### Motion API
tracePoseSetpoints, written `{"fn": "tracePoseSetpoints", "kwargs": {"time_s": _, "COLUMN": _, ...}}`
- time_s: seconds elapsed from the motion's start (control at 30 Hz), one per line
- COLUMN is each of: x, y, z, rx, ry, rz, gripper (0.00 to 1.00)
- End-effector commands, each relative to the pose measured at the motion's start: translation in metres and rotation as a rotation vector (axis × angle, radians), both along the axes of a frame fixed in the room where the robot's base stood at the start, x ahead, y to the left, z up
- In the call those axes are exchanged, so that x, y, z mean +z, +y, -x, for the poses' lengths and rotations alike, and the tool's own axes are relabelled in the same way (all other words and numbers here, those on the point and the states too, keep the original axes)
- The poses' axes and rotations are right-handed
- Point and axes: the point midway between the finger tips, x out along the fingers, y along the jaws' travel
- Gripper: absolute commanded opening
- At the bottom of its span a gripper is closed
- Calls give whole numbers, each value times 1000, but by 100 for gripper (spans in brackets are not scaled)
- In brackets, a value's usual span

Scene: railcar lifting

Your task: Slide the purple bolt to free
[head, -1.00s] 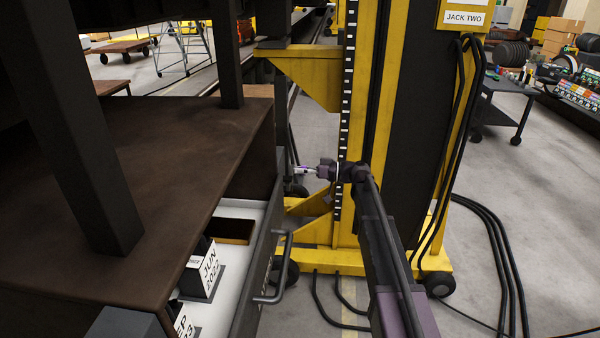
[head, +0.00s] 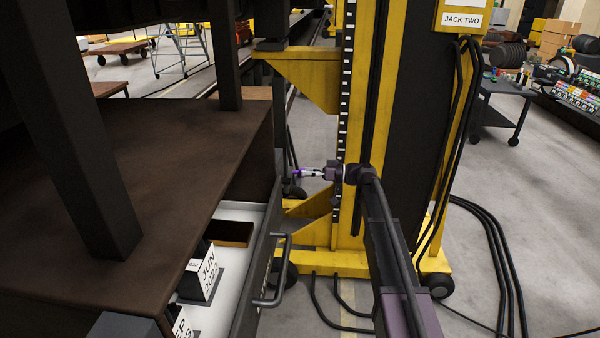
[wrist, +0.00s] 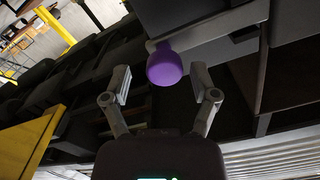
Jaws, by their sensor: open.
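The purple bolt (wrist: 165,68) shows in the wrist view as a rounded purple knob, just beyond and between my fingertips. It sticks out from a dark grey part above it. My gripper (wrist: 161,90) is open, with one finger on each side of the knob and visible gaps to both. In the head view my gripper (head: 312,173) is small and points left, in front of the yellow jack column. A speck of purple shows at its tip there, too small to make out. What the bolt runs in is hidden.
The yellow jack (head: 376,110) marked JACK TWO stands behind my arm. A brown bench top (head: 170,150) and an open drawer (head: 262,270) with a bar handle are at left. Black cables (head: 500,250) lie on the floor at right.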

Motion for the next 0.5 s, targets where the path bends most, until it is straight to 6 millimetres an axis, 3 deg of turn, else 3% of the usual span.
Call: {"fn": "tracePoseSetpoints", "kwargs": {"time_s": 0.5, "x": 0, "y": -79, "z": 2, "rx": -2, "ry": 0, "rz": -1, "gripper": 77}}
